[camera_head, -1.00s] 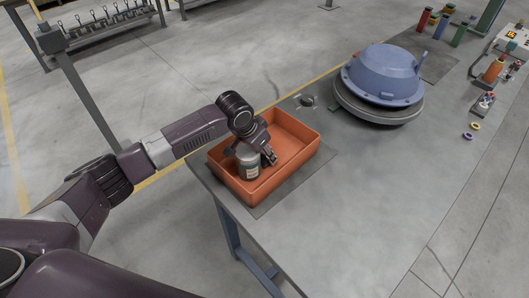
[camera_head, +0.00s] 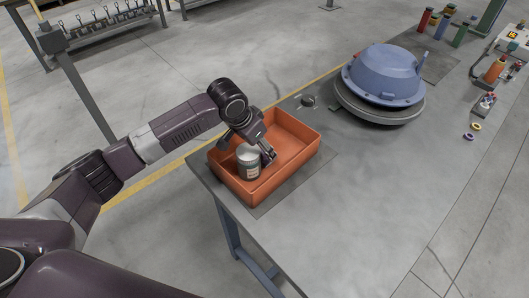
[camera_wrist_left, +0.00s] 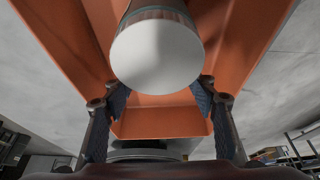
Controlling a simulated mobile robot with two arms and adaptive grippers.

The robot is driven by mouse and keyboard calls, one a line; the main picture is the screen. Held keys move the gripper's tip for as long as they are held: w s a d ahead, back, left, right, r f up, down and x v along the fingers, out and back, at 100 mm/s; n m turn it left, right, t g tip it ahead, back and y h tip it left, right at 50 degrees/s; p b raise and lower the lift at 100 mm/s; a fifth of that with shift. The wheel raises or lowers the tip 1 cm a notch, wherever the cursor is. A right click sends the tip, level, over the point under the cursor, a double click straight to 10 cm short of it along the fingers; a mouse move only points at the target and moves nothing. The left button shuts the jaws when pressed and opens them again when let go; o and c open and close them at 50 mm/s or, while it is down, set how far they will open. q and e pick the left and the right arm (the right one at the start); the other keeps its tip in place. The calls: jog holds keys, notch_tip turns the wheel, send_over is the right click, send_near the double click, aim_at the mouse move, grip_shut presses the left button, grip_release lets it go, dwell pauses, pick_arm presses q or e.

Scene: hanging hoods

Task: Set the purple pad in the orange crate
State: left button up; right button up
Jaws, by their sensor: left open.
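A small purple ring-like piece (camera_head: 468,136), likely the purple pad, lies on the grey table at the far right, beside a yellow one. The orange crate (camera_head: 296,128) stands near the table's left edge. A grey-lidded can (camera_head: 248,163) stands upright in its near left part. My left gripper (camera_head: 254,146) is over the crate at the can's top. In the left wrist view my left gripper (camera_wrist_left: 160,92) has its fingers spread apart, with the can's pale lid (camera_wrist_left: 157,55) in front of them. Whether they touch the can is unclear. My right gripper is out of view.
A blue hood (camera_head: 383,72) sits on a round grey base behind and right of the crate. Coloured cylinders (camera_head: 440,22) and a control box (camera_head: 513,38) stand at the far right. The table's front right area is clear.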

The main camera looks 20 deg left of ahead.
pick_arm(q)
jog(key=v, duration=0.7)
jog(key=shift+s+a+r, duration=0.1)
jog(key=shift+s+r, duration=0.05)
jog(key=shift+r, duration=0.15)
